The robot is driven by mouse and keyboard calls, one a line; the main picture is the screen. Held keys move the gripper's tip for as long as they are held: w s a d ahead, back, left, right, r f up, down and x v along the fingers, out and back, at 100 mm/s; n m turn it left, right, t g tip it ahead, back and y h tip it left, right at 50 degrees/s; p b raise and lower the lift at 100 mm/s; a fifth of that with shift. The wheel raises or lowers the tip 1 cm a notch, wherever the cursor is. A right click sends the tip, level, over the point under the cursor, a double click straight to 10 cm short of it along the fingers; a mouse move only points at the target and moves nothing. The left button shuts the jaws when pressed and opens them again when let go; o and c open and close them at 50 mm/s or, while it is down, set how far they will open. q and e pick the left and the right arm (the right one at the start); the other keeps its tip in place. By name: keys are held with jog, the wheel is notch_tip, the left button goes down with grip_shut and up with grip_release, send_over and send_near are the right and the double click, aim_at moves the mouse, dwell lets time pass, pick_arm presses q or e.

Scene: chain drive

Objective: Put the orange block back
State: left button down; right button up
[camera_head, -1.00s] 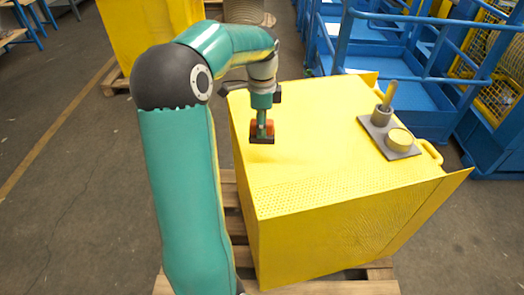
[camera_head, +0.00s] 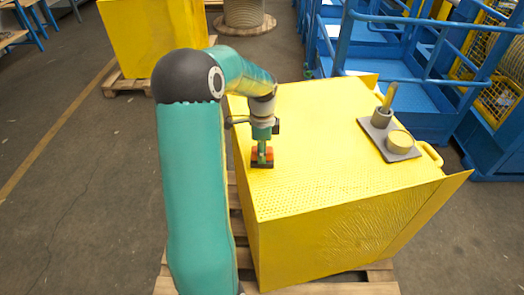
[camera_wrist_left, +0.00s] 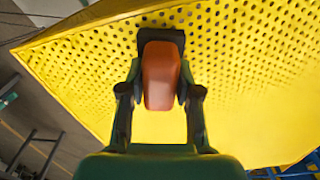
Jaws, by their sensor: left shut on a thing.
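My left gripper (camera_head: 262,158) points down over the yellow cabinet top (camera_head: 320,130). It is shut on the orange block (camera_head: 257,154), close to the left edge of the top. In the left wrist view the orange block (camera_wrist_left: 160,75) sits between the two fingers (camera_wrist_left: 157,92), with a dark piece behind its far end. The block is at or just above the surface; I cannot tell if it touches. My right gripper is in neither view.
A grey plate (camera_head: 388,138) on the right of the top carries a cup (camera_head: 381,118) with a yellow stick (camera_head: 389,97) and a round yellow-topped piece (camera_head: 400,141). Blue railings (camera_head: 420,70) stand behind. The middle of the top is clear.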

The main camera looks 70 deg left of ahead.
pick_arm(q)
jog(key=shift+f, duration=0.2)
jog(key=c, duration=0.8)
grip_release()
jog(key=shift+r, duration=0.1)
jog(key=shift+r, duration=0.1)
notch_tip(320, 180, up, 12)
